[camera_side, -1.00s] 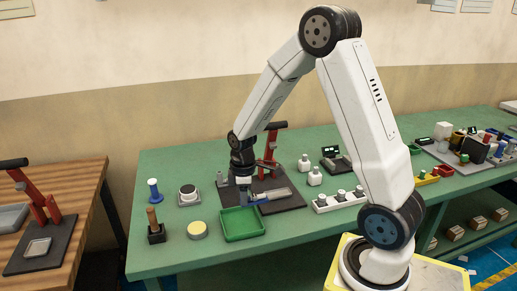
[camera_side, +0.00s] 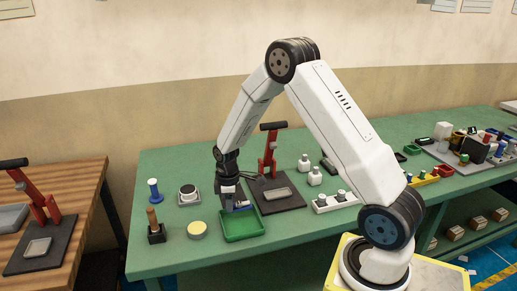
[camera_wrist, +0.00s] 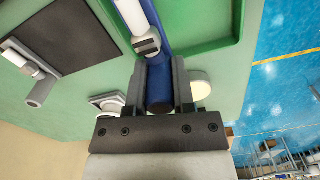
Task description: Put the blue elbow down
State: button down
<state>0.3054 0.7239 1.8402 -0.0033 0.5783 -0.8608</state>
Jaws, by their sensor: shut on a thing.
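The blue elbow (camera_wrist: 160,92) is clamped between the two fingers of my gripper (camera_wrist: 161,85) in the wrist view, its blue body running up to the top edge. A white cylinder with a grey ringed end (camera_wrist: 144,38) lies along it; I cannot tell whether it is joined to the elbow. In the side view, my gripper (camera_side: 230,204) points down over the back part of the green tray (camera_side: 240,236), and a little blue shows beside the fingers. The tray also shows in the wrist view (camera_wrist: 208,30). I cannot tell whether the elbow touches the tray.
A press with a red lever (camera_side: 268,152) and dark base (camera_side: 292,202) stands behind and right of the tray. A yellow-topped round (camera_side: 197,230), a brown-handled tool (camera_side: 153,224) and a blue post (camera_side: 154,190) stand left. White bottles (camera_side: 314,177) stand right. The front table strip is clear.

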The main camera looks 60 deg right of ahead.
jog(key=shift+w+d+f, duration=0.1)
jog(key=shift+w+f, duration=0.15)
jog(key=shift+f, duration=1.5)
jog(key=shift+f, duration=0.15)
jog(key=c, duration=0.7)
grip_release()
jog(key=shift+c, duration=0.2)
jog(key=shift+r, duration=6.15)
